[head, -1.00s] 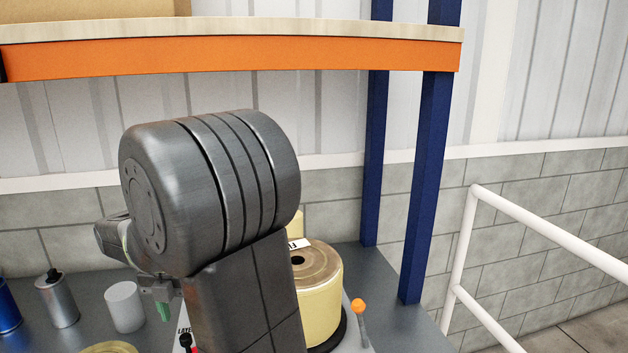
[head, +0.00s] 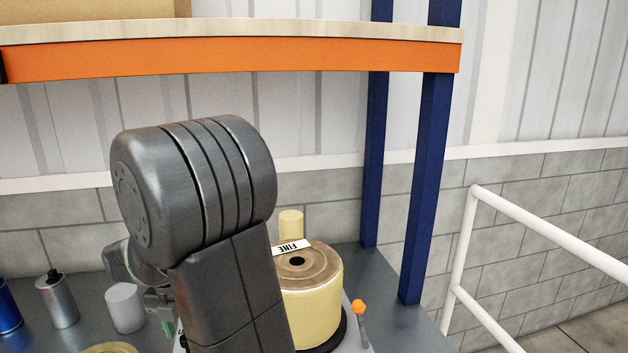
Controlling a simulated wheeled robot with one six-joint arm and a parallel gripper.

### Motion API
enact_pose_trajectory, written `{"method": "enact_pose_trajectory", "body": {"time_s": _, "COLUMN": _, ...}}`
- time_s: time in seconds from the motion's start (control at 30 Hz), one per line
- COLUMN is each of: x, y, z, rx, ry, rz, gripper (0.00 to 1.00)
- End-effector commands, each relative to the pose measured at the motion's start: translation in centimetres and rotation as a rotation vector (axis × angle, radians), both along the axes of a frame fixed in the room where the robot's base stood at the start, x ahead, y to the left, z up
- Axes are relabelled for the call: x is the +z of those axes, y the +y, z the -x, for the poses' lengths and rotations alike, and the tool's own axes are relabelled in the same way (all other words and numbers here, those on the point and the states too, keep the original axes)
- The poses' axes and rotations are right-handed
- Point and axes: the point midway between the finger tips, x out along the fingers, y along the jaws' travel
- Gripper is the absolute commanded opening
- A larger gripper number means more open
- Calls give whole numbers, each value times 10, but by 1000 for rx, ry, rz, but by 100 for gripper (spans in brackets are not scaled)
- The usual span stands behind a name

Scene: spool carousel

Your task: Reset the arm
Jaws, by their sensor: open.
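My arm fills the middle of the head view, with its large dark grey joint in front of the bench. My gripper (head: 167,318) shows only in part at the lower left of the arm, above the bench, with a bit of green at its tip. The arm link hides the rest of it, and I see nothing held in it. A yellow spool (head: 312,307) with a brown top and a label reading FINE (head: 291,247) stands to the right of the arm, partly behind it.
A grey bench (head: 385,305) carries a white cylinder (head: 125,308), a metal canister (head: 58,300), a blue can (head: 8,308) and an orange-knobbed lever (head: 358,310). A pale yellow cylinder (head: 290,223) stands behind the spool. An orange shelf beam (head: 230,58) hangs above; a blue post (head: 425,190) and white railing (head: 545,235) are right.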

Motion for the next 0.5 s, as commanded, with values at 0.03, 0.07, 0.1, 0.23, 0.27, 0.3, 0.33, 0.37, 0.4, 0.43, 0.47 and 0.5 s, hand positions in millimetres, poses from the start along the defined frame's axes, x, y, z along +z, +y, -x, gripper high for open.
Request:
{"method": "enact_pose_trajectory", "body": {"time_s": 0.03, "x": -11, "y": -1, "z": 1, "rx": 0, "ry": 4, "rz": 5, "gripper": 45}}
{"method": "enact_pose_trajectory", "body": {"time_s": 0.07, "x": -17, "y": -1, "z": 1, "rx": 0, "ry": 4, "rz": 4, "gripper": 45}}
{"method": "enact_pose_trajectory", "body": {"time_s": 0.1, "x": -15, "y": 1, "z": -1, "rx": -31, "ry": 0, "rz": 0, "gripper": 45}}
{"method": "enact_pose_trajectory", "body": {"time_s": 0.23, "x": -15, "y": 4, "z": -4, "rx": -143, "ry": 0, "rz": 0, "gripper": 45}}
{"method": "enact_pose_trajectory", "body": {"time_s": 0.27, "x": -15, "y": 4, "z": -5, "rx": -168, "ry": 0, "rz": 0, "gripper": 45}}
{"method": "enact_pose_trajectory", "body": {"time_s": 0.3, "x": -14, "y": 5, "z": -7, "rx": -201, "ry": 0, "rz": 0, "gripper": 45}}
{"method": "enact_pose_trajectory", "body": {"time_s": 0.33, "x": -14, "y": 6, "z": -7, "rx": -227, "ry": 0, "rz": -1, "gripper": 45}}
{"method": "enact_pose_trajectory", "body": {"time_s": 0.37, "x": -14, "y": 6, "z": -8, "rx": -251, "ry": 0, "rz": -1, "gripper": 45}}
{"method": "enact_pose_trajectory", "body": {"time_s": 0.4, "x": -14, "y": 7, "z": -9, "rx": -281, "ry": 0, "rz": -1, "gripper": 45}}
{"method": "enact_pose_trajectory", "body": {"time_s": 0.43, "x": -14, "y": 7, "z": -10, "rx": -301, "ry": 0, "rz": -1, "gripper": 45}}
{"method": "enact_pose_trajectory", "body": {"time_s": 0.47, "x": -14, "y": 7, "z": -11, "rx": -322, "ry": 0, "rz": 0, "gripper": 45}}
{"method": "enact_pose_trajectory", "body": {"time_s": 0.5, "x": -14, "y": 8, "z": -11, "rx": -347, "ry": 0, "rz": 0, "gripper": 45}}
